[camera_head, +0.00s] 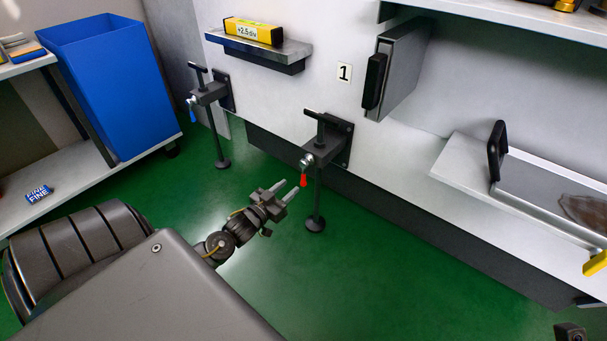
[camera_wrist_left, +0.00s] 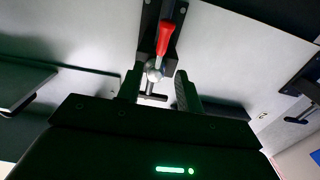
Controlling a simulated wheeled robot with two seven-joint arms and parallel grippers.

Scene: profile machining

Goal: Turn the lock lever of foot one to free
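The foot (camera_head: 319,170) below the number 1 plate is a dark post with a round pad at the floor and a T-handle on top. Its lock lever (camera_head: 303,180) has a red grip hanging down from a silver hub in the head view. In the left wrist view the red lever (camera_wrist_left: 165,38) shows just beyond the fingertips, with the hub between them. My left gripper (camera_head: 293,190) is open and empty, close to the lever; contact cannot be told. My right gripper cannot be made out.
A second foot (camera_head: 213,100) with a blue lever (camera_head: 193,115) stands to the left. A blue bin (camera_head: 110,90) stands at the left. The green floor (camera_head: 390,275) is clear.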

